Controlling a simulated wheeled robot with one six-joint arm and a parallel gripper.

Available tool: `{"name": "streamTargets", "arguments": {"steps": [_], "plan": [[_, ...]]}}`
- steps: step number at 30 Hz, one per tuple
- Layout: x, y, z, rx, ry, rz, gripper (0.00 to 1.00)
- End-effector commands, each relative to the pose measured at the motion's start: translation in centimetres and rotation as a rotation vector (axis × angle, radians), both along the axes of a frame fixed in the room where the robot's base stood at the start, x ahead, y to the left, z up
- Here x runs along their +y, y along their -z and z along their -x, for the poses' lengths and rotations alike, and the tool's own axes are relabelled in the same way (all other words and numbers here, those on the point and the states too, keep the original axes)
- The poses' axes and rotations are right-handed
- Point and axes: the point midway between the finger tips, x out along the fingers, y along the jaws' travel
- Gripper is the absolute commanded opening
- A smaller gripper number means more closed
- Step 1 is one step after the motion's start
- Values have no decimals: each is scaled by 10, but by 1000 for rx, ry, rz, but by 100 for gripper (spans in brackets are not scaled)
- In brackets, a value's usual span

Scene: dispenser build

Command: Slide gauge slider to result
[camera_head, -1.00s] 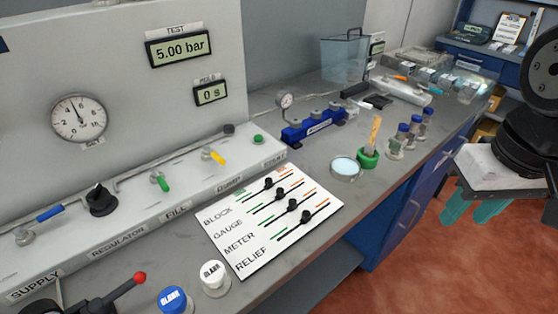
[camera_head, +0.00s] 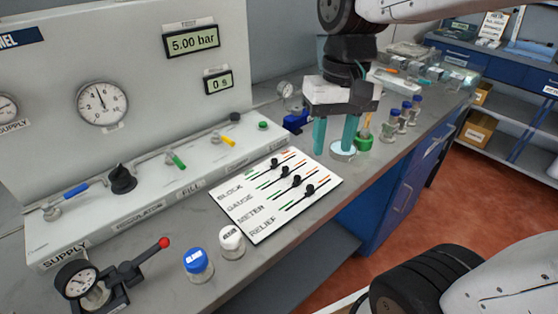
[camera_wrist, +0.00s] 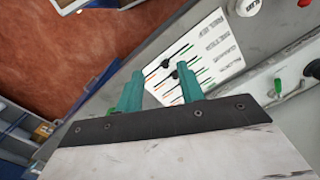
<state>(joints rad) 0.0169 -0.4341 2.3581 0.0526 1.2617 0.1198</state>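The white slider board (camera_head: 262,222) lies flat on the bench, with rows labelled BLOCK, GAUGE, METER and RELIEF. Each row has a black knob on a slot, with green marking toward the labels and orange toward the far right end. The gauge slider (camera_head: 285,171) is the second knob, around the middle of its slot. My gripper (camera_head: 335,148) points down with two teal fingers apart and empty, above the bench past the board's right end. In the wrist view, my gripper (camera_wrist: 161,84) is open with the board (camera_wrist: 218,62) beyond its fingertips; some knobs are hidden there.
A round glass dish (camera_head: 343,154), a green holder (camera_head: 363,142) and blue-capped vials (camera_head: 404,113) stand near the gripper. A blue-lidded jar (camera_head: 198,264) and white-lidded jar (camera_head: 231,242) sit left of the board. The valve panel (camera_head: 130,207) runs behind it.

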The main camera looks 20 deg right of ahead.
Motion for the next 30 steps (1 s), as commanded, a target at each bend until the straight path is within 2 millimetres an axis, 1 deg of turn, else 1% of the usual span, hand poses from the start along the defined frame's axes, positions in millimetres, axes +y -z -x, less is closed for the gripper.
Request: {"name": "streamTargets", "arguments": {"steps": [1, 3, 5, 6, 9, 12, 15, 18, 21, 26, 30], "plan": [[1, 3, -21, 42, 30, -9, 38], [2, 8, -47, 89, 74, -22, 38], [3, 15, -69, 131, 112, -32, 38], [3, 21, -83, 157, 136, -37, 38], [4, 37, -116, 220, 193, -49, 38], [5, 55, -143, 271, 241, -57, 38], [6, 69, -161, 309, 275, -61, 38], [6, 79, -172, 331, 296, -63, 38], [7, 86, -175, 342, 306, -64, 38], [11, 103, -169, 344, 307, -65, 38], [15, 125, -160, 345, 307, -65, 38]]}}
